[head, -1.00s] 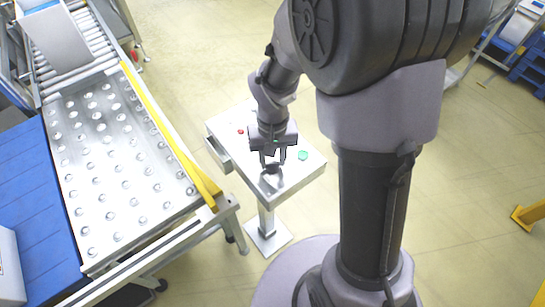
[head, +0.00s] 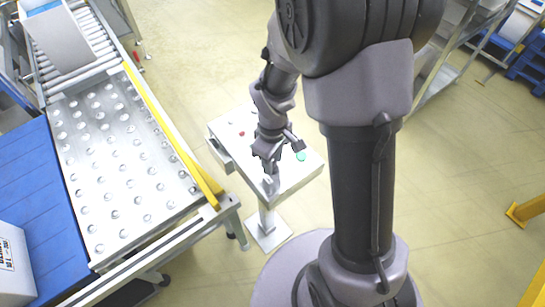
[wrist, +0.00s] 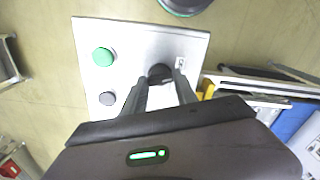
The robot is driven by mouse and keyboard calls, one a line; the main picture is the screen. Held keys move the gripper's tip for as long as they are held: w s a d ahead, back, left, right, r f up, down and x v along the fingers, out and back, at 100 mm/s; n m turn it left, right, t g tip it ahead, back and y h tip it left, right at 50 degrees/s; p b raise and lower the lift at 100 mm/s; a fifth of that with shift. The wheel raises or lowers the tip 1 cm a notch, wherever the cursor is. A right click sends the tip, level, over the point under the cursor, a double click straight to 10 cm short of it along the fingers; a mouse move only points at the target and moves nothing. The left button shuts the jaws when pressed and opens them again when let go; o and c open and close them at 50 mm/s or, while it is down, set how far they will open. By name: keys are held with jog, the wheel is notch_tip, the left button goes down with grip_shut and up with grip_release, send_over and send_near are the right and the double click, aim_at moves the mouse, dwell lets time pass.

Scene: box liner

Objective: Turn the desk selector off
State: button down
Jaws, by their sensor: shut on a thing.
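The desk (head: 293,178) is a small pale metal console on a single post, in the middle of the head view. Its black round selector knob (wrist: 160,69) shows in the wrist view between my fingertips; in the head view my gripper mostly hides it. My gripper (head: 269,172) is shut on the selector, pointing down at the near part of the console top. In the wrist view my gripper (wrist: 161,78) has one finger on each side of the knob. A small label (wrist: 180,62) sits beside the knob. The knob's pointer position cannot be read.
A green button (head: 301,156) and a red button (head: 241,133) are on the console top. A ball-transfer table (head: 125,165) with a yellow rail (head: 170,135) stands close to the left. A white box (head: 14,262) lies on the blue surface (head: 48,195). Open floor lies behind the console.

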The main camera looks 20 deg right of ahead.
jog(key=shift+n+p, duration=0.3)
jog(key=shift+n, duration=0.7)
jog(key=c, duration=1)
grip_release()
jog(key=shift+o, duration=0.2)
notch_tip(320, 180, up, 18)
jog(key=p, duration=0.6)
jog(key=shift+f, duration=0.25)
